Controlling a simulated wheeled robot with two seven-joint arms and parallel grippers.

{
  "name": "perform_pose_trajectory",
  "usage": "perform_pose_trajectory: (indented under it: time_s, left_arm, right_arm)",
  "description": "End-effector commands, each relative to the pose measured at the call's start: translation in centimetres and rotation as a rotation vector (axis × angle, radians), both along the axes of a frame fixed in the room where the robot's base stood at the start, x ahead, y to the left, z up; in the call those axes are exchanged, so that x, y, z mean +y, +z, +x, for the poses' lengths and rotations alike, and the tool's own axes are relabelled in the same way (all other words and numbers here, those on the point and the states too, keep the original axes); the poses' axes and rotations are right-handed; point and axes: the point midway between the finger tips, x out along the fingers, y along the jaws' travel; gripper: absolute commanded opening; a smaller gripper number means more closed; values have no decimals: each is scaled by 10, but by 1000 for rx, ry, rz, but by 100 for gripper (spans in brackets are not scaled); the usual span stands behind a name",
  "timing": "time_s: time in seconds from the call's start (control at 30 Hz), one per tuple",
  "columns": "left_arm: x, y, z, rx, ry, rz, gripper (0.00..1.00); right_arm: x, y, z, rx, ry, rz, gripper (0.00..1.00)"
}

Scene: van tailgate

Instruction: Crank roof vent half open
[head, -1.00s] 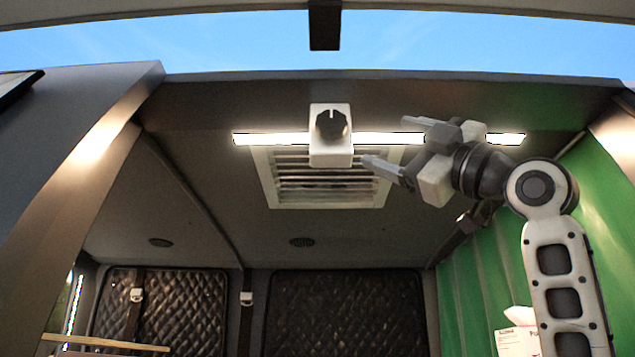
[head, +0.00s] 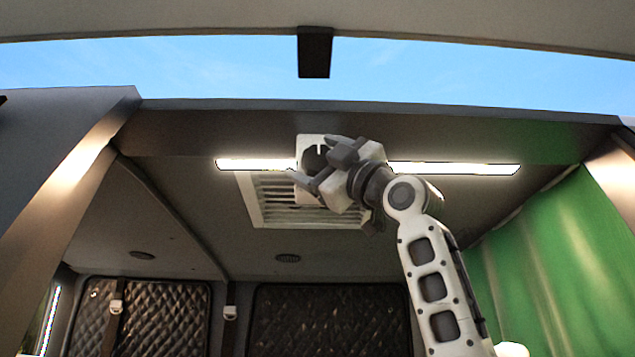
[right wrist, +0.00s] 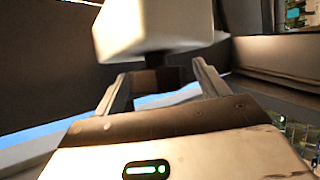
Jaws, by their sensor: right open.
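The roof vent (head: 270,212) is a pale slatted panel in the ceiling, partly hidden by my right arm. My left gripper is out of view.
A bright light strip (head: 455,169) runs across the ceiling edge beside the box. A dark bracket (head: 314,52) hangs above, against the sky.

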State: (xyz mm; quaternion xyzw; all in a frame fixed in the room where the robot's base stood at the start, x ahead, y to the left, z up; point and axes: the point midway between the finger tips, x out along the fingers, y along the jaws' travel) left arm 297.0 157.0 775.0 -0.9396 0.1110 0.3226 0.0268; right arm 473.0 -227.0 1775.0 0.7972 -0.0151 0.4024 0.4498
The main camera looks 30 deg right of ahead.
Motion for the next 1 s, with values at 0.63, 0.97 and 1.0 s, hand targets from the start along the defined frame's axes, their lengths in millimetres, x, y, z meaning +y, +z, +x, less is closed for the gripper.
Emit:
perform_pose_trajectory:
  time_s: [0.63,0.97,1.0]
  left_arm:
    - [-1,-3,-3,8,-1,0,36]
    - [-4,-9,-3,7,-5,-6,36]
    - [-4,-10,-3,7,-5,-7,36]
  right_arm:
    - [1,0,1,-3,0,4,29]
    - [2,-2,1,-59,3,120,29]
    - [2,-2,1,-72,3,145,29]
